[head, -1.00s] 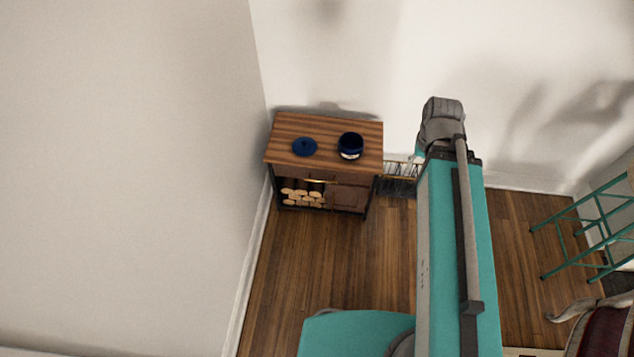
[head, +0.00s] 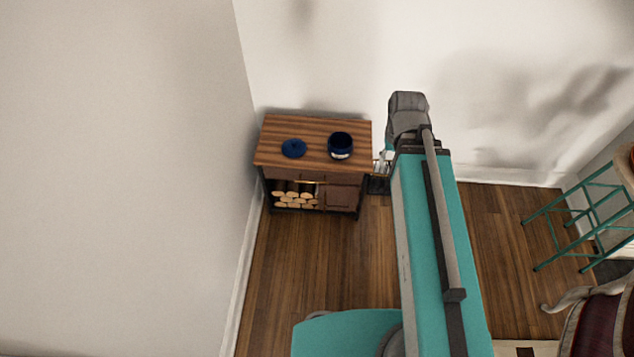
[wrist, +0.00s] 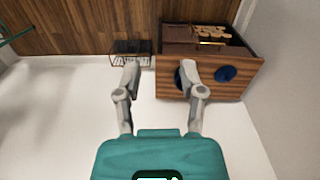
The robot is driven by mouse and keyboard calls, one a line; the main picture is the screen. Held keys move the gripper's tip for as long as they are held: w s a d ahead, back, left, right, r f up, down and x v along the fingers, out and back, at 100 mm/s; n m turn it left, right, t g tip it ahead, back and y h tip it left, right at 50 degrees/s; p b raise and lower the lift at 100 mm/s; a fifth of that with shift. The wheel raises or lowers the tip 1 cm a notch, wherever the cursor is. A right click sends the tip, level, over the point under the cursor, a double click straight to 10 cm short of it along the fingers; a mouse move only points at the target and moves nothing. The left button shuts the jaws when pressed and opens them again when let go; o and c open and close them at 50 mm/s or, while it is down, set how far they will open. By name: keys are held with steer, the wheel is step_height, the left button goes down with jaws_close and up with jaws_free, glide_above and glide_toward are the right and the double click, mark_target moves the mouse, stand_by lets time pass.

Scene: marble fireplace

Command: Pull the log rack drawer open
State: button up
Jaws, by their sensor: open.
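The log rack is a wooden cabinet (head: 272,140) with a striped top and split logs (head: 296,199) in its lower left opening. Its drawer (head: 345,179) sits under the top, with a brass handle (head: 307,182), and looks closed. In the wrist view, which is upside down, the rack (wrist: 245,88) is at upper right, with the handle (wrist: 211,43) near the logs (wrist: 212,33). My gripper (wrist: 159,72) is open and empty. In the picture, one finger overlaps the rack top's edge; the handle lies beyond it, apart from the fingers.
A wall borders the rack's left. A green stool (head: 585,215) is at right; the floor in front of the rack is clear.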

steer(key=w+a+f+n+t+b, duration=0.1)
steer(key=w+a+f+n+b, duration=0.4)
steer(key=f+b, duration=0.4)
steer(key=w+a+f+n+b, duration=0.3)
steer(key=w+a+f+b, duration=0.1)
steer(key=w+f+b, duration=0.4)
steer(key=n+t+b, duration=0.1)
steer(key=n+b, duration=0.8)
steer(key=b, duration=0.9)
glide_above(315, 182)
steer(key=s, duration=0.3)
step_height(315, 182, down, 18)
steer(key=shift+f, duration=0.15)
steer(key=shift+w, duration=0.1)
steer(key=shift+f, duration=0.1)
steer(key=w+f+b, duration=0.1)
steer(key=f+b, duration=0.8)
steer(key=w+f+b, duration=0.1)
steer(key=f+b, duration=0.3)
steer(key=shift+w+d+f, duration=0.1)
steer(key=shift+w+f, duration=0.05)
steer(key=shift+w, duration=0.2)
jaws_close()
